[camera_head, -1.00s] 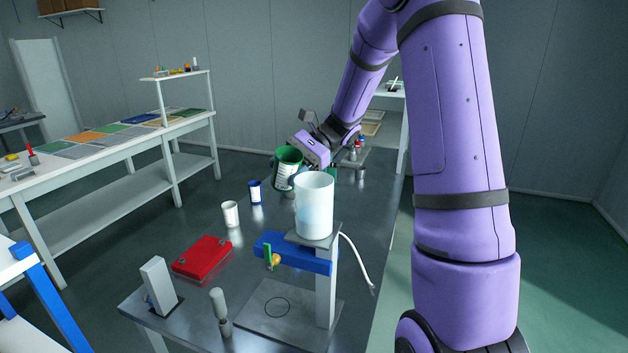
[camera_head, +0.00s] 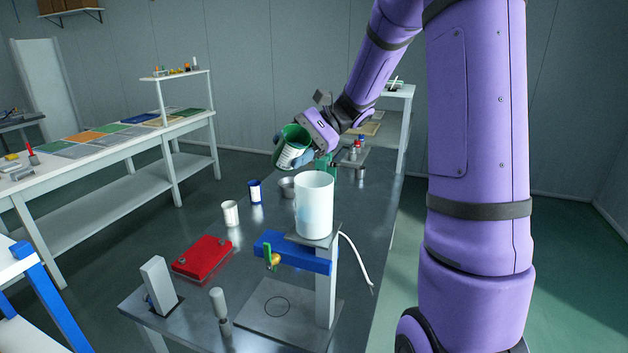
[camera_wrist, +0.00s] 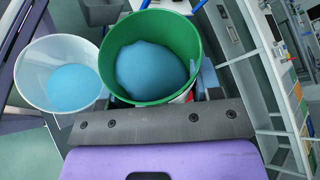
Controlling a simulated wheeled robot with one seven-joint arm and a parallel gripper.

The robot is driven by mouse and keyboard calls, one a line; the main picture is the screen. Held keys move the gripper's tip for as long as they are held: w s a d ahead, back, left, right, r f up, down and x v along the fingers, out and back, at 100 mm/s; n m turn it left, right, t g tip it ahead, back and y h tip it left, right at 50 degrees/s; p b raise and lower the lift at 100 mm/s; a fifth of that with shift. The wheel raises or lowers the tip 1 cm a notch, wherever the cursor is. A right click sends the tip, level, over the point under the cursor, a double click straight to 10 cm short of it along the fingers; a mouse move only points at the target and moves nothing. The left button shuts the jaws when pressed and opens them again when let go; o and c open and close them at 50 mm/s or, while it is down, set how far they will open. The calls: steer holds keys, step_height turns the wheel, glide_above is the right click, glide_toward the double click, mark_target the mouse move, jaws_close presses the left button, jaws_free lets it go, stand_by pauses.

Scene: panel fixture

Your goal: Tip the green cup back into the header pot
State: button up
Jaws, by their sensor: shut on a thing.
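The green cup (camera_head: 291,149) is in my gripper (camera_head: 309,150), tilted, above and behind the header pot in the head view. In the wrist view the green cup (camera_wrist: 150,55) has blue contents lying in it. The header pot (camera_head: 314,205) is a translucent white cylinder standing upright on a raised stand. In the wrist view the pot (camera_wrist: 58,73) is left of the cup, with blue contents at its bottom. The two rims are close together in that view. My gripper (camera_wrist: 207,84) is shut on the cup's side; the fingertips are mostly hidden.
A blue bracket (camera_head: 295,252) with a green-levered tap sits below the pot. A white cup (camera_head: 231,214), a blue cup (camera_head: 255,192), a grey cup (camera_head: 287,188) and a red case (camera_head: 203,256) stand on the dark table (camera_head: 357,222). A white hose hangs right of the stand.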

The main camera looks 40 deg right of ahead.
steer(key=shift+s+r+n+t, duration=0.2)
steer(key=shift+r+n+t, duration=0.2)
steer(key=shift+r+n, duration=0.25)
stand_by(0.6)
steer(key=shift+f+n+t, duration=0.4)
steer(key=shift+f+n, duration=0.1)
steer(key=shift+n, duration=0.15)
stand_by(0.6)
steer(key=shift+r+n+t+y, duration=0.4)
steer(key=shift+r+n, duration=0.05)
steer(key=shift+n, duration=0.15)
stand_by(1.4)
steer(key=shift+s+f+n+t, duration=0.1)
steer(key=shift+f+n+t, duration=0.25)
steer(key=shift+n, duration=0.25)
stand_by(1.5)
steer(key=shift+s+r+n+y, duration=0.25)
steer(key=shift+s+n+y, duration=0.05)
steer(key=shift+s+n, duration=0.15)
stand_by(1.0)
